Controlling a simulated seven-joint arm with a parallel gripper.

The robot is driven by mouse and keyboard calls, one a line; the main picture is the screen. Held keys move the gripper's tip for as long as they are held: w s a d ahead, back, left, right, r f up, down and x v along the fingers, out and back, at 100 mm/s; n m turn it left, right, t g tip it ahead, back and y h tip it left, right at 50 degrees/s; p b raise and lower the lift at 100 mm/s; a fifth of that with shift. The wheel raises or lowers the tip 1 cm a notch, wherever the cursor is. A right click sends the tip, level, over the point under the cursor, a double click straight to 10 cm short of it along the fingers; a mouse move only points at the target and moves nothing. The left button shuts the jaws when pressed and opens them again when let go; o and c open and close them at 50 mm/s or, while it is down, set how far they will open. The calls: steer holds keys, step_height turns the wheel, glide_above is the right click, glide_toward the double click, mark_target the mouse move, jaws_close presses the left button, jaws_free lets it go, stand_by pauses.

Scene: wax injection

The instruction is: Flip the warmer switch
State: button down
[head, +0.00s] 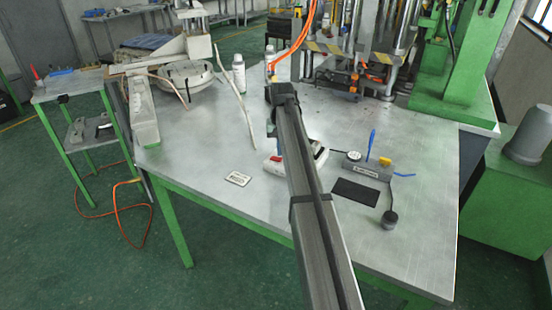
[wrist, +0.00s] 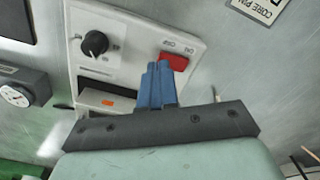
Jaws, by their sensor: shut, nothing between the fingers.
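The warmer is a white box (wrist: 135,25) with a black round knob (wrist: 95,43) and a red switch (wrist: 174,62) marked ON and OFF on its panel. The warmer also shows in the head view (head: 274,163), partly hidden behind my arm. My gripper (wrist: 158,67) has its blue fingers closed together and holds nothing. The fingertips are right beside the red switch, at its left in the wrist view, and cover part of the panel. I cannot tell whether they touch the switch.
A grey device with a dial (head: 354,157), a black mat (head: 356,191) and a black knob-like object (head: 389,219) lie right of the warmer. A label card (head: 238,178) lies left. White bottles (head: 239,72) and a press stand behind. The table's front left is clear.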

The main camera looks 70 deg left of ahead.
mark_target(281, 159)
steer(key=shift+f, duration=1.2)
stand_by(0.8)
steer(key=shift+r, duration=3.5)
